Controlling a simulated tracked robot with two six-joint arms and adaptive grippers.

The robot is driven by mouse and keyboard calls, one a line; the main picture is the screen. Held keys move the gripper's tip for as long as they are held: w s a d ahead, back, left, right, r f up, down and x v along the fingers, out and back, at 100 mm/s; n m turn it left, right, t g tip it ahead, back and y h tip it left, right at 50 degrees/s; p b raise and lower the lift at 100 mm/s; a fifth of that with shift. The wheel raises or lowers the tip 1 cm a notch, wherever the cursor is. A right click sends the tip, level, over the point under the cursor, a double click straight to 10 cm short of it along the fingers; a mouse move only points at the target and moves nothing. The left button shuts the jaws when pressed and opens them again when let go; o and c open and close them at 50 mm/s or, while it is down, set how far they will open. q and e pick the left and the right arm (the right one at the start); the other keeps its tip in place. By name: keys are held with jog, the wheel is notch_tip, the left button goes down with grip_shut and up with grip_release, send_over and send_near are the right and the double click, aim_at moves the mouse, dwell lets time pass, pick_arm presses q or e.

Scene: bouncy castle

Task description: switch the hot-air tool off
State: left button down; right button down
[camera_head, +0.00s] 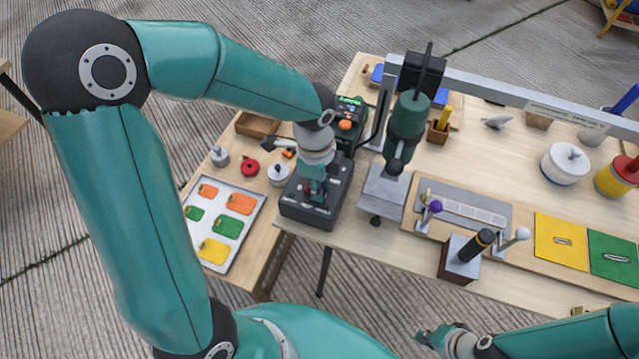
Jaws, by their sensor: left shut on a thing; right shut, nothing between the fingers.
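A dark unit with a lit green display (351,101) and an orange knob (345,125) stands at the table's left part, partly behind my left arm. A dark grey box (308,212) sits in front of it at the table edge. My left gripper (315,197) points down onto the top of this box and is shut on a small part there. A bit of red shows at its fingers; the part itself is mostly hidden. I cannot tell which piece is the hot-air tool's switch. My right gripper (428,338) is shut and empty, low at the bottom, in front of the table.
A green press-like tool (406,118) on a stand is close right of my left gripper. A tray (245,225) with coloured patches lies left. A white pot (565,164), yellow mat (561,241) and green mat (612,256) are right. Floor is clear in front.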

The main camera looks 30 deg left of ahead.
pick_arm(q)
jog(key=shift+s+a+r+h+p, duration=0.1)
jog(key=shift+a+r+h+p, duration=0.1)
jog(key=shift+h+p, duration=0.4)
jog(key=shift+a+f+t+h, duration=0.1)
jog(key=shift+t+h, duration=0.2)
jog(key=shift+h, duration=0.2)
jog(key=shift+a+f+h+b, duration=0.15)
jog(key=shift+h+b, duration=0.35)
jog(key=shift+b, duration=0.05)
jog(key=shift+r+h, duration=0.2)
jog(key=shift+h, duration=0.1)
jog(key=c, duration=1)
grip_release()
jog(key=shift+c, duration=0.2)
jog(key=shift+t, duration=0.3)
jog(key=shift+r, duration=0.1)
